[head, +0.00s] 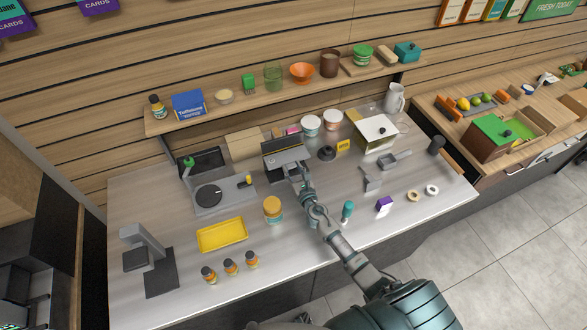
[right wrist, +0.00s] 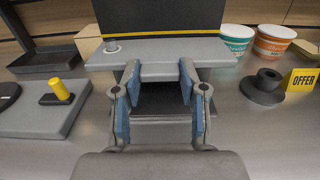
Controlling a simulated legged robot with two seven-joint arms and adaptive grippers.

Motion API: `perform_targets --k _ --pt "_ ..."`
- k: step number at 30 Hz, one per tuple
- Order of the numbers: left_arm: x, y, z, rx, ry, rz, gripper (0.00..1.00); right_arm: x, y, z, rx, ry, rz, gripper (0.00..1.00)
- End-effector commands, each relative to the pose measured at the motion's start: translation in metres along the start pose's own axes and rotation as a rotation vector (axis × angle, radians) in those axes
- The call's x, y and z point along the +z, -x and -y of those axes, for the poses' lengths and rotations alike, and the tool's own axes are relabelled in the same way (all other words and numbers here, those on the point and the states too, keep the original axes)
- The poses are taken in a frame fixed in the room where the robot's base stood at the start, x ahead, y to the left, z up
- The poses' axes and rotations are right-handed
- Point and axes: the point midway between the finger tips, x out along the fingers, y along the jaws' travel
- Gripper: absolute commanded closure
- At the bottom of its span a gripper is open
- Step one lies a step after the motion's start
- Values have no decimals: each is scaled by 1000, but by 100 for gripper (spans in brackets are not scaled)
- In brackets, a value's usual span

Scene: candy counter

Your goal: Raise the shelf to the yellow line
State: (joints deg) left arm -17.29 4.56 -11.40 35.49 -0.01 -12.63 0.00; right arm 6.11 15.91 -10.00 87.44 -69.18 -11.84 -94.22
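The shelf (right wrist: 225,66) is a light grey plate with a small round knob at its left, in front of a dark upright panel (right wrist: 165,17). A thin yellow line (right wrist: 180,33) crosses the panel just above the shelf's back edge. In the head view the shelf (head: 288,158) stands mid-counter near the back. My right gripper (right wrist: 158,75) is open, its blue-padded fingers apart, with the tips at the shelf's front edge. I cannot tell whether they touch it. The gripper also shows in the head view (head: 303,176). My left gripper is not in view.
A grey device with a dark disc (head: 208,195) stands left of the shelf. A dark round-based object (head: 326,153), paper tubs (head: 311,125) and a yellow offer sign (head: 343,145) are at right. An orange-lidded jar (head: 272,208) stands in front. A wall shelf (head: 285,88) runs above.

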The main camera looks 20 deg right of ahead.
Motion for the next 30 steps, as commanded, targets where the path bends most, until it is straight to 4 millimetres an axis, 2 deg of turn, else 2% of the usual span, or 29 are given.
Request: perform_targets --k 1,2,3,10,16,17,19,30 --pt "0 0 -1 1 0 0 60 2 -1 3 -7 1 2 91" --pt "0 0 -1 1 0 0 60 2 -1 3 -7 1 2 98" --pt "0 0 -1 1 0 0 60 2 -1 3 -8 1 3 100" --pt "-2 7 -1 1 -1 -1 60 11 -2 4 -7 2 5 100" --pt "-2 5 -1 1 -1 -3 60 10 -2 3 -7 0 8 100" --pt "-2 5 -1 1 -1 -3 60 10 -2 3 -7 0 8 51" --pt "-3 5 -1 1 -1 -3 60 10 -2 3 -7 0 8 34" --pt "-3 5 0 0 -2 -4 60 8 -1 3 -7 0 3 33"
